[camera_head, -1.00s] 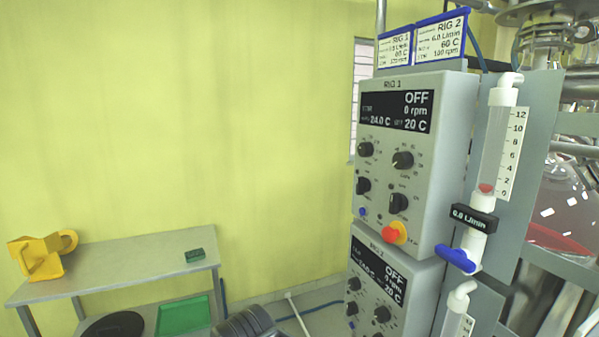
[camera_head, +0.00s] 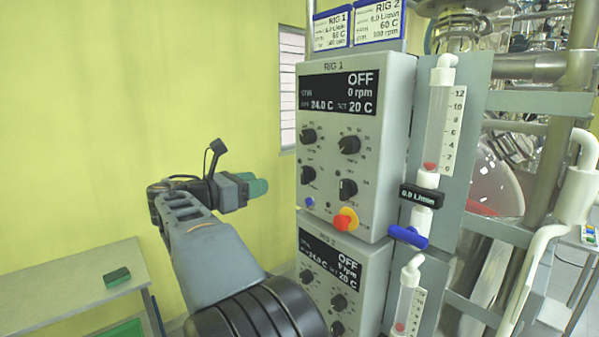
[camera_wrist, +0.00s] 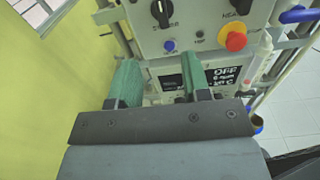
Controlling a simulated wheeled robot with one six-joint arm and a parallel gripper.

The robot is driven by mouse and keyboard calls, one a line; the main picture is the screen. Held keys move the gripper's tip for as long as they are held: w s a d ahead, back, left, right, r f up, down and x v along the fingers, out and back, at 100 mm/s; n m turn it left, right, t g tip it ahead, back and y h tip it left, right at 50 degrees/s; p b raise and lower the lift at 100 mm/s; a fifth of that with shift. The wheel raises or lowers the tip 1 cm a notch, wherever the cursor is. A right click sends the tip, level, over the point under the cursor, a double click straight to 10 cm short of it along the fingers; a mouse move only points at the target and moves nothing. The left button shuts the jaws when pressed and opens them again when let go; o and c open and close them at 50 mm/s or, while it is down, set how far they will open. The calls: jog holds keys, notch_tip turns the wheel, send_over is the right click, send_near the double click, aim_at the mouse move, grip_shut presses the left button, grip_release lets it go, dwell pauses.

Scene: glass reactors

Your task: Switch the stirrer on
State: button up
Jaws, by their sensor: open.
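The RIG 1 control box (camera_head: 372,75) stands right of centre in the head view. Its display (camera_head: 340,92) reads OFF, 0 rpm, 24.0 C and SET 20 C. The lower left black knob (camera_head: 308,174) appears in the wrist view as a knob (camera_wrist: 161,12) with a label that seems to read STIRRER. The lower right knob (camera_head: 347,188) looks labelled HEAT in the wrist view (camera_wrist: 241,6). My gripper (camera_head: 257,186) has green fingertips and is left of the box, apart from it. In the wrist view my gripper (camera_wrist: 160,82) is open and empty, below the knobs.
A blue button (camera_head: 310,201) and a red stop button on yellow (camera_head: 343,220) sit below the knobs. A second box, RIG 2 (camera_head: 365,262), is underneath, also OFF. A flowmeter (camera_head: 436,125) with a blue valve handle (camera_head: 408,237) stands right. Low bench (camera_head: 75,290) is at left.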

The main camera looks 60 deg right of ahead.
aim_at(302, 169)
jog(key=shift+g, duration=0.3)
jog(key=x, duration=0.4)
jog(key=p+x, duration=0.1)
jog(key=x, duration=0.3)
jog(key=r+p+x, duration=0.1)
jog(key=x, duration=0.3)
jog(key=shift+d, duration=0.2)
jog(key=shift+p+x, duration=0.3)
jog(key=shift+x, duration=0.5)
grip_shut()
